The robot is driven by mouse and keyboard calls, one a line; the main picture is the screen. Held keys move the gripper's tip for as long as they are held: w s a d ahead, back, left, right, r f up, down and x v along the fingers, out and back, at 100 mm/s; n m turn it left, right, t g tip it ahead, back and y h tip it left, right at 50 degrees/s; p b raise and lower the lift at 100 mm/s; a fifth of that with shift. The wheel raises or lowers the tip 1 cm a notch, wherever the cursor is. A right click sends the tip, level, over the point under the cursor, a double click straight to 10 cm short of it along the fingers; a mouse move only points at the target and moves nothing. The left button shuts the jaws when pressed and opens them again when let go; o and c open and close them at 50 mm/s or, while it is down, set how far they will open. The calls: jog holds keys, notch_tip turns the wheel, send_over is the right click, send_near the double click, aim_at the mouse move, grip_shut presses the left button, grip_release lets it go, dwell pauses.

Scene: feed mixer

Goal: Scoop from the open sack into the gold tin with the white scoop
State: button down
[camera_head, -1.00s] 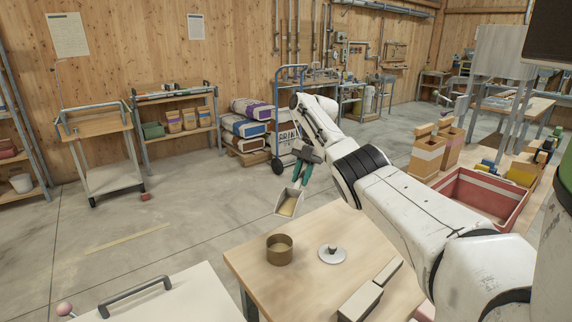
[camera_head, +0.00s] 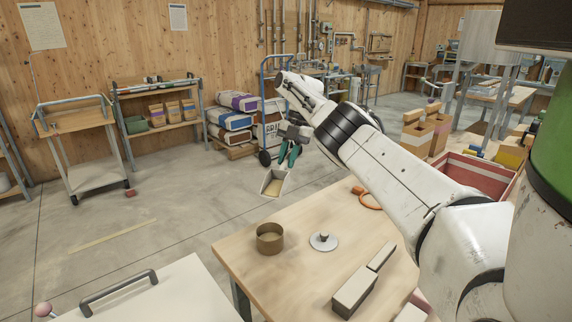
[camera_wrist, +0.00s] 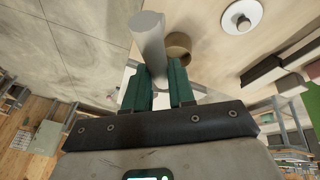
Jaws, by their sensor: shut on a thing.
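My gripper (camera_head: 288,153) is shut on the handle of the white scoop (camera_head: 272,183) and holds it in the air past the far edge of the wooden table. The scoop carries tan feed. In the wrist view, the green fingers of my gripper (camera_wrist: 160,85) clasp the scoop's pale round handle (camera_wrist: 148,40). The open gold tin (camera_head: 270,240) stands on the table, nearer than the scoop and below it; it also shows in the wrist view (camera_wrist: 178,46), partly behind the handle. I cannot make out the open sack.
A white lid with a dark knob (camera_head: 323,241) lies right of the tin on the table (camera_head: 240,262). Pale blocks (camera_head: 355,290) and an orange ring (camera_head: 371,200) are farther right. A red crate (camera_head: 476,173) stands beyond my arm. Stacked sacks (camera_head: 232,120) are behind.

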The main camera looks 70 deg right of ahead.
jog(key=shift+r, duration=0.1)
notch_tip(320, 180, up, 5)
jog(key=p, duration=0.6)
